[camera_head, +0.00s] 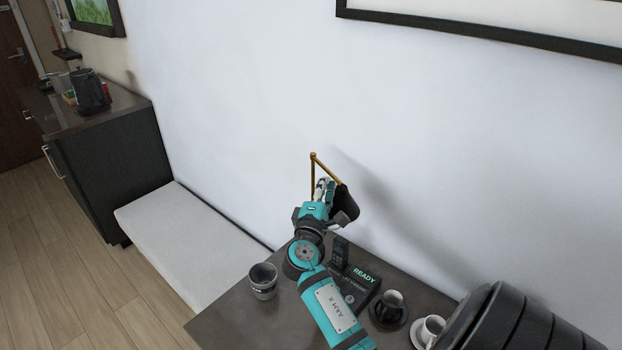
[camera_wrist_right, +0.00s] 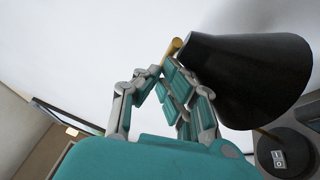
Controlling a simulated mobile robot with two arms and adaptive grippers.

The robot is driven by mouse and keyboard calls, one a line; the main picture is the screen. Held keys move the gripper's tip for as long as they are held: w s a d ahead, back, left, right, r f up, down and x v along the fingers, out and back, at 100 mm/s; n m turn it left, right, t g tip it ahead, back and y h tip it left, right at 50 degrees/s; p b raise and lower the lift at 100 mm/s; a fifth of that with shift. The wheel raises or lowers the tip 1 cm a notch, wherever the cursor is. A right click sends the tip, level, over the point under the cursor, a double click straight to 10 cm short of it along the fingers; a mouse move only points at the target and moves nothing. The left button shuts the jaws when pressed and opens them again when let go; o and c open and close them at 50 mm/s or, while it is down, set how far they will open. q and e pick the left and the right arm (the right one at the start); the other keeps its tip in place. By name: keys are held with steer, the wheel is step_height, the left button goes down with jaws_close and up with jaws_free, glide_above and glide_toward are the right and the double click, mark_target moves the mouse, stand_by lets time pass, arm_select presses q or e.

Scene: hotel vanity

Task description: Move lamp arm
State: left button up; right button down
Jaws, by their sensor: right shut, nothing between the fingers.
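The lamp shows in the head view as a thin gold lamp arm (camera_head: 328,169) bent at the top, with a black shade (camera_head: 347,205) hanging at its right end. In the right wrist view the black shade (camera_wrist_right: 250,80) is large at the right, and a short piece of gold arm (camera_wrist_right: 172,47) shows beside it. The round black lamp base (camera_wrist_right: 285,150) with a switch is at lower right there. My right gripper (camera_head: 324,187) is shut and empty, close to the left of the shade and just below the gold arm; whether it touches them I cannot tell. My left gripper is out of view.
A white bench (camera_head: 190,235) lies left; the wall is close behind.

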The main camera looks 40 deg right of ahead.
mark_target(339, 186)
steer(key=d+n+t+y, duration=0.1)
steer(key=s+d+n+t+y, duration=0.1)
steer(key=d+n+t+y, duration=0.1)
steer(key=t, duration=0.1)
steer(key=shift+s+d, duration=0.2)
steer(key=shift+s, duration=0.15)
steer(key=shift+s+d, duration=0.1)
steer(key=shift+d, duration=0.7)
steer(key=shift+f, duration=0.1)
